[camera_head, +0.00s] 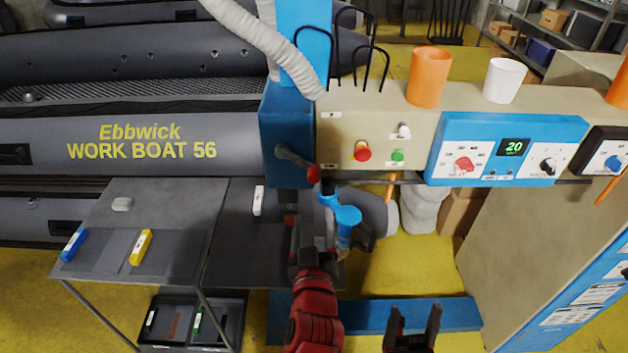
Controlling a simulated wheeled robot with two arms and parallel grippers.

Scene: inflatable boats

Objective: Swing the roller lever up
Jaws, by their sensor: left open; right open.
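The roller lever (296,157) is a dark bar on the blue machine column, sloping down to the right from its pivot to a red knob (314,174). My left gripper (318,192) is open just below the knob, its arm reaching up from the bottom of the picture. It partly hides what is behind it, and I cannot tell whether it touches the knob. My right gripper (414,326) is open and empty at the bottom edge, far from the lever, its two dark fingers pointing up.
The beige control panel (335,130) with red and green buttons stands right of the lever. An orange cup (428,77) and a white cup (503,80) sit on top. A grey table (100,225) is at left, before a grey inflatable boat (60,125). Yellow floor shows below the panel.

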